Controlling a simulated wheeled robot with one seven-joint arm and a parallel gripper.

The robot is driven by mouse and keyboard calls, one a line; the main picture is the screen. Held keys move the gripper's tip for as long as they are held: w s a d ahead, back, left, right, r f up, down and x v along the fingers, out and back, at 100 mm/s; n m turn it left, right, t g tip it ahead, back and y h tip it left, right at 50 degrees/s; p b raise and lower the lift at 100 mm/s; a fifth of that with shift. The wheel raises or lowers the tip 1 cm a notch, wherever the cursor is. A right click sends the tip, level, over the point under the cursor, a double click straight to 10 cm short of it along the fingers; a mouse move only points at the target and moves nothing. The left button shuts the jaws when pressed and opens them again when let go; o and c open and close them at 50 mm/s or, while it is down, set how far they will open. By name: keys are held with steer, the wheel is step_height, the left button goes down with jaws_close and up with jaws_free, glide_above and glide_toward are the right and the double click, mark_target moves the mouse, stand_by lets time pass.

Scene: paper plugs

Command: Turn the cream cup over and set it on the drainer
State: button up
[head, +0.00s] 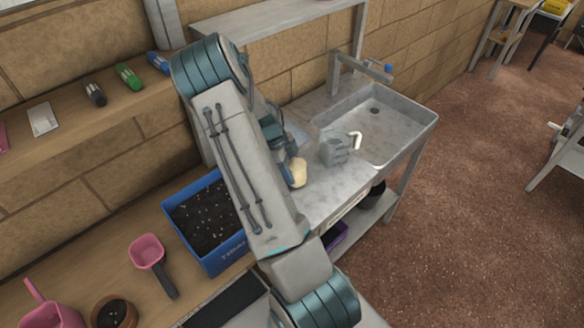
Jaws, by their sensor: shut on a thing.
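The cream cup (299,172) shows in the head view just right of my forearm, above the near part of the grey counter. My gripper (290,171) is at the cup's left side and shut on it. My arm hides much of the gripper and part of the cup. I cannot make out which way the cup's mouth faces or whether it touches the counter. A pale flat thing (298,129) lies behind my arm, left of the sink. It is partly hidden, and I cannot tell whether it is the drainer.
The sink basin (390,125) and tap (362,64) lie beyond. A blue tub of soil (205,215) and a pink scoop (147,252) are on the left bench.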

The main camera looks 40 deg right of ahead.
steer(key=shift+f+b, duration=0.45)
steer(key=shift+f, duration=0.05)
steer(key=o, duration=1.1)
steer(key=a+r+n+t+y+b, duration=0.1)
steer(key=a+r+n+t+b, duration=0.1)
steer(key=a+r+n, duration=0.75)
steer(key=s+a+r+n+t, duration=0.2)
steer(key=s+a+r+n, duration=0.3)
steer(key=n, duration=0.1)
steer(key=s+a+r+n+t+y, duration=0.1)
steer(key=s+a+r+n+t, duration=0.1)
steer(key=s+a+r+n, duration=0.3)
steer(key=s+a+r+n+t, duration=0.2)
steer(key=s+a+r+n, duration=0.3)
steer(key=n, duration=0.3)
steer(key=shift+a+r+n, duration=0.25)
steer(key=shift+a+r, duration=0.2)
steer(key=shift+a, duration=0.1)
